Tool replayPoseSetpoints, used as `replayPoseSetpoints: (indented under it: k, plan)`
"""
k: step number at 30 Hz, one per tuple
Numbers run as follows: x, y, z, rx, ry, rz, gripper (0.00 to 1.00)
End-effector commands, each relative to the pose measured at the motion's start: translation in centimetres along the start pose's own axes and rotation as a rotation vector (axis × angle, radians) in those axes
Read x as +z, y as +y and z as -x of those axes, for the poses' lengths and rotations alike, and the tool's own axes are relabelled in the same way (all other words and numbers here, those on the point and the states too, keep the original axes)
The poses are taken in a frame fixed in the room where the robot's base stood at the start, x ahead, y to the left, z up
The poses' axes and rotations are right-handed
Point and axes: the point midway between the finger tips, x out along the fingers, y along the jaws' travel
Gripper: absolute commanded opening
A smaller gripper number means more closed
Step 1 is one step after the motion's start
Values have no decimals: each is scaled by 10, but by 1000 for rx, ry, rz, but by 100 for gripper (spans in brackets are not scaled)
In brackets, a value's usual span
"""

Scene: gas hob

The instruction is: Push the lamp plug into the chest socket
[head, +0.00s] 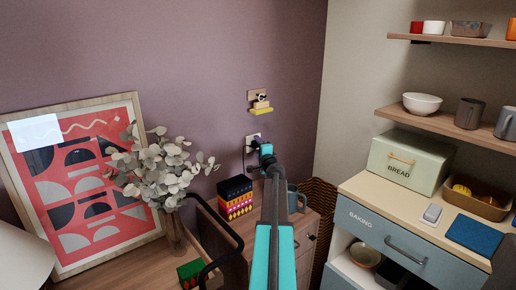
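The chest socket (251,137) is a pale plate low on the purple wall, just above the wooden chest (311,228). A small dark shape that looks like the lamp plug (257,142) is in front of the plate, with a dark cord hanging at its left. I cannot tell whether it is seated in the socket. My gripper (264,149) is at the far end of my teal and black arm, right at the dark plug. Its fingers are too small and hidden to show whether they are open or shut. A pale lampshade (22,262) shows at the lower left.
A patterned box (235,198) and a blue-grey mug (298,200) stand on the chest beside my arm. A small wall holder with a yellow base (261,111) is above the socket. A leafy vase (173,230) and framed picture (85,185) are left; a baking counter (375,205) is right.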

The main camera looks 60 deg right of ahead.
Motion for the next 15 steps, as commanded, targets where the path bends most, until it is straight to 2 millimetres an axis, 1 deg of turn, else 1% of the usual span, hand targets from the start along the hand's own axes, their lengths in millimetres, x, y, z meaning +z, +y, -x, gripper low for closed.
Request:
replayPoseSetpoints:
  k: [8,15]
  plan:
    - [0,0,1,0,0,0,49]
    - [0,0,11,0,1,0,49]
